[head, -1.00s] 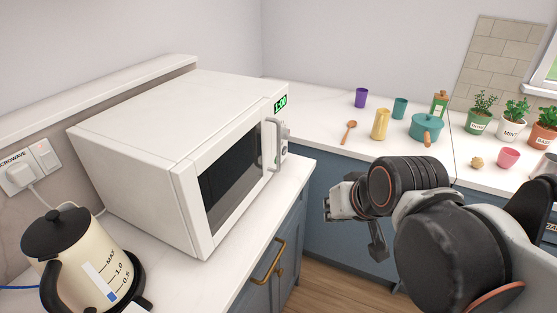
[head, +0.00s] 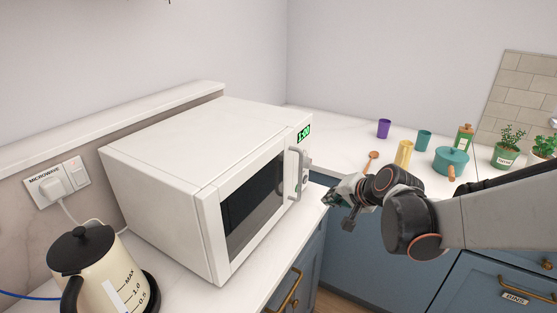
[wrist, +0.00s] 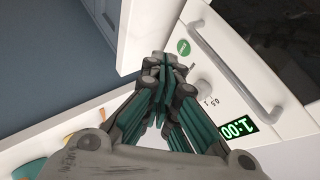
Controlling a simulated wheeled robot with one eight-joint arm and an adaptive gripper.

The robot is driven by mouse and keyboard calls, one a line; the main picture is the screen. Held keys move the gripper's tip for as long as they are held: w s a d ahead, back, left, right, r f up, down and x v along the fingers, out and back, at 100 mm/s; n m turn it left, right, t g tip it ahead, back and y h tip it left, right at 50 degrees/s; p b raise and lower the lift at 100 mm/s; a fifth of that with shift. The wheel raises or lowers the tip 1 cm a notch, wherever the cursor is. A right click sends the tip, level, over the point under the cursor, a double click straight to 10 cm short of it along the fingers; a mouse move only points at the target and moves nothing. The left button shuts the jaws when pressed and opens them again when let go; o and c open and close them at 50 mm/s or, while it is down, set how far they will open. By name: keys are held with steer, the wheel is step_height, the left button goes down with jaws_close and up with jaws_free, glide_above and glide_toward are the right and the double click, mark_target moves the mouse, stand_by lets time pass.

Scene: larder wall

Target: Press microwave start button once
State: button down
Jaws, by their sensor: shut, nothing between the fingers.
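The white microwave (head: 165,150) stands on the counter at the left in the head view, its door shut and its green display (head: 304,133) reading 1:00. In the wrist view the display (wrist: 239,127) shows at the right, with a dial (wrist: 203,88) beside it and a round green start button (wrist: 184,47) beyond the dial. My gripper (wrist: 160,85) is shut and empty, its fingertips in front of the control panel, near the dial and short of the green button. In the head view my gripper (head: 340,200) is right of the microwave, and the button is hard to make out.
The door handle (head: 296,172) sticks out left of the panel. A cream kettle (head: 97,275) stands before the microwave, near a wall socket (head: 55,183). Cups, a wooden spoon (head: 372,158) and a teal pot (head: 451,162) are on the back counter.

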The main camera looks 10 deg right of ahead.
steer(key=w+d+f+m+t, duration=0.1)
steer(key=w+d+f+m, duration=0.3)
steer(key=w+f, duration=0.2)
steer(key=shift+w+d+f+m+t+y, duration=0.2)
steer(key=shift+d+m+t+y, duration=0.1)
steer(key=shift+a, duration=0.1)
steer(key=shift+w+a+p, duration=0.15)
steer(key=shift+w+a, duration=0.7)
steer(key=shift+a, duration=0.3)
steer(key=shift+w+a+p, duration=0.1)
steer(key=shift+w+a, duration=0.8)
steer(key=shift+a, duration=0.3)
steer(key=shift+w+a+p, duration=0.15)
steer(key=shift+w+a, duration=0.7)
steer(key=shift+a, duration=0.3)
steer(key=shift+a, duration=0.1)
steer(key=shift+w+a, duration=0.25)
steer(key=shift+w+a, duration=0.2)
steer(key=shift+a, duration=0.05)
steer(key=shift+s+d+b, duration=0.3)
steer(key=shift+s+d, duration=0.15)
steer(key=shift+d, duration=0.15)
steer(key=shift+d, duration=0.1)
